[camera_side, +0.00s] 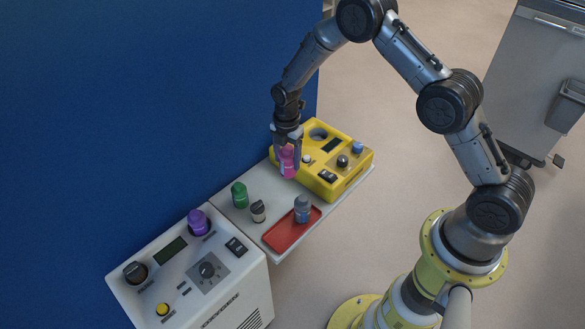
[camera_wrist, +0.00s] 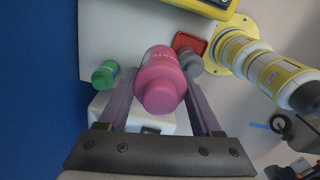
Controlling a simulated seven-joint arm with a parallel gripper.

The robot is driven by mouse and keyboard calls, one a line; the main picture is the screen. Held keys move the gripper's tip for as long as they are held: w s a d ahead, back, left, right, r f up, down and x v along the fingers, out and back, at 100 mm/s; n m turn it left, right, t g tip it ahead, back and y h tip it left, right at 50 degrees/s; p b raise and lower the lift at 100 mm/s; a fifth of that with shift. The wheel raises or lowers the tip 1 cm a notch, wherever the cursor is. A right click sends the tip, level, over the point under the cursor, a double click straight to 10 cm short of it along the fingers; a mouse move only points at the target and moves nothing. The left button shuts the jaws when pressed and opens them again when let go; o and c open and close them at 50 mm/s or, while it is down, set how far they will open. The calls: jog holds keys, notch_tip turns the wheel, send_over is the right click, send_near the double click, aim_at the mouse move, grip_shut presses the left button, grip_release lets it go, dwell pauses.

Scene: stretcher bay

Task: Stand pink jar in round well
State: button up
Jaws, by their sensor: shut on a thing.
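The pink jar (camera_side: 287,163) is between the fingers of my gripper (camera_side: 286,158), upright in the side view, by the left end of the yellow unit. In the wrist view the jar (camera_wrist: 160,78) shows its cap end toward the camera, with a finger of my gripper (camera_wrist: 160,100) on each side. My gripper is shut on it. I cannot tell whether the jar's base touches the shelf. A round well (camera_side: 318,133) shows as a dark opening in the top of the yellow unit (camera_side: 345,178), behind and right of the jar; it looks empty.
On the grey shelf (camera_side: 275,190) stand a green jar (camera_side: 239,194) and a small dark-capped jar (camera_side: 258,211). A grey-blue jar (camera_side: 303,210) stands on a red tray (camera_side: 283,237). A white unit (camera_side: 225,270) with a purple-topped item (camera_side: 198,222) is front left. A blue wall (camera_side: 130,110) rises behind.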

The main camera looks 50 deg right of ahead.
jog(key=w+d+m, duration=0.2)
jog(key=w+d, duration=0.4)
jog(key=d, duration=0.5)
jog(key=w+d+m, duration=0.2)
jog(key=w+d, duration=0.3)
jog(key=d, duration=0.6)
jog(key=shift+m, duration=0.3)
jog(key=shift+s+d+f, duration=0.25)
jog(key=shift+d+f, duration=0.4)
jog(key=shift+f, duration=0.8)
jog(key=shift+s+d+f, duration=0.3)
jog(key=shift+d+f, duration=0.4)
jog(key=shift+f, duration=0.75)
jog(key=shift+s+d+f, duration=0.25)
jog(key=shift+d+f, duration=0.4)
jog(key=shift+f, duration=0.8)
jog(key=shift+f, duration=0.65)
jog(key=o, duration=1.2)
jog(key=shift+c, duration=0.2)
jog(key=shift+r, duration=0.1)
notch_tip(320, 180, up, 11)
